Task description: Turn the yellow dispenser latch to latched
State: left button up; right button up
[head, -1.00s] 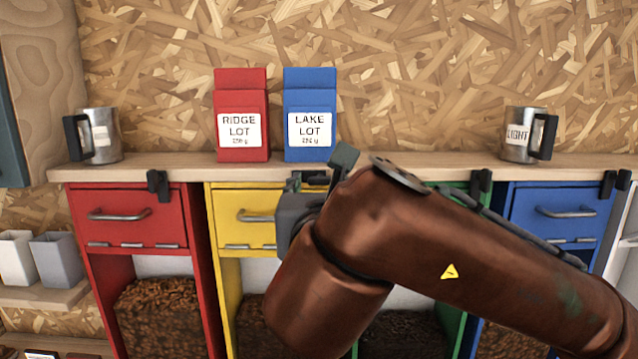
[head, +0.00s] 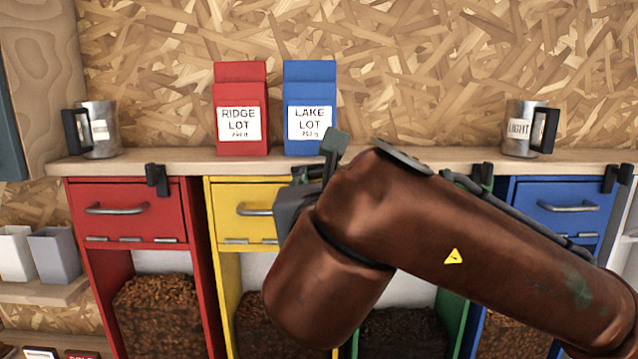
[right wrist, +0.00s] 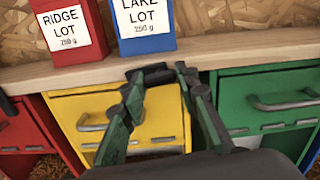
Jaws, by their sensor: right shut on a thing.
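The yellow dispenser (head: 228,213) stands second from the left under the shelf, with a drawer-like front and a metal handle. It also shows in the right wrist view (right wrist: 160,122). Its dark latch (right wrist: 148,73) lies across the top of the front, at the shelf edge. My right gripper (right wrist: 154,84) is shut on the latch, one green-black finger on each side. In the head view my right gripper (head: 312,174) is at the yellow dispenser's top right, and my brown arm hides the latch there. My left gripper is out of view.
Red (head: 128,212) and blue (head: 562,212) dispensers stand to the sides, and a green one (right wrist: 262,100) is just right of the yellow. The shelf (head: 410,164) above holds red (head: 241,85) and blue (head: 309,80) bags and metal mugs (head: 100,135) near its ends.

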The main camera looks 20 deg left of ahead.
jog(key=n+b, duration=0.3)
jog(key=n, duration=0.9)
jog(key=shift+n, duration=2.1)
jog(key=o, duration=1.1)
jog(key=shift+o, duration=0.2)
jog(key=shift+s, duration=0.1)
jog(key=v, duration=1.2)
